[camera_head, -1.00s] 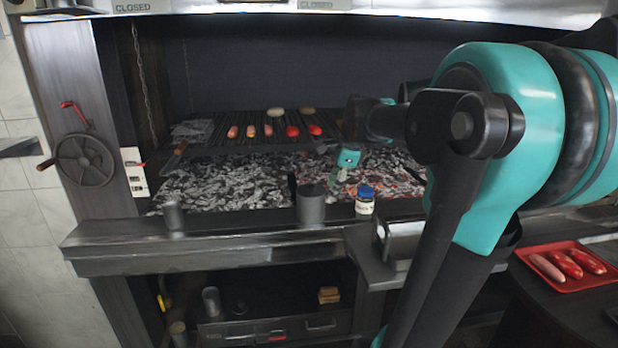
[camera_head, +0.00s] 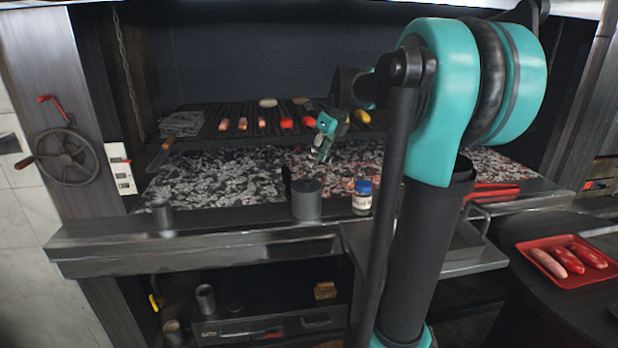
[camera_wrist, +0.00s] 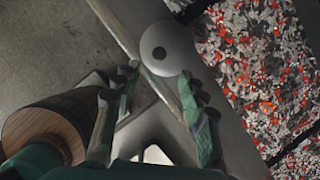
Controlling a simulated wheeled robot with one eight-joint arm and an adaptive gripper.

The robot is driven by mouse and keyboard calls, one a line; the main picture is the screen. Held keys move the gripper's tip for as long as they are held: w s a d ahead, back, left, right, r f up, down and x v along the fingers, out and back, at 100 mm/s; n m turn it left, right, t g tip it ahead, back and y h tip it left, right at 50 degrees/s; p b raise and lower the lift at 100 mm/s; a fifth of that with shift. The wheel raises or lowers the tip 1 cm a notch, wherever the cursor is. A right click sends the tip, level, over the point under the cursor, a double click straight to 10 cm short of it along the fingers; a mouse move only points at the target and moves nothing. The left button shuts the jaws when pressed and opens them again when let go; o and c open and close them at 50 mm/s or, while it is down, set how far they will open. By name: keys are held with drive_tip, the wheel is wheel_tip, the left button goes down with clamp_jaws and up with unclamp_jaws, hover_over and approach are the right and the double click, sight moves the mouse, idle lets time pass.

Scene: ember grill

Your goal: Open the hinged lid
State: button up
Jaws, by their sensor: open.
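A grey cylindrical canister (camera_head: 306,203) stands upright on the ledge in front of the coals. In the wrist view a round grey top with a dark centre (camera_wrist: 160,58) lies just beyond the fingertips, probably this canister. I cannot make out a hinge on it, and no hinged lid is clear elsewhere. My gripper (camera_head: 320,150) hangs above and slightly right of the canister, fingers downward. In the wrist view my gripper (camera_wrist: 160,80) is open, its fingers apart with nothing held between them.
A blue-capped jar (camera_head: 361,198) stands right of the canister. Glowing coals (camera_head: 235,175) lie behind, below a grill (camera_head: 190,124) with sausages. A small grey cup (camera_head: 162,217) stands left. A red tray (camera_head: 558,278) is at right. A brown-topped object (camera_wrist: 45,125) is close in the wrist view.

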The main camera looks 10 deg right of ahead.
sight(307, 181)
drive_tip(key=x, duration=0.9)
clamp_jaws()
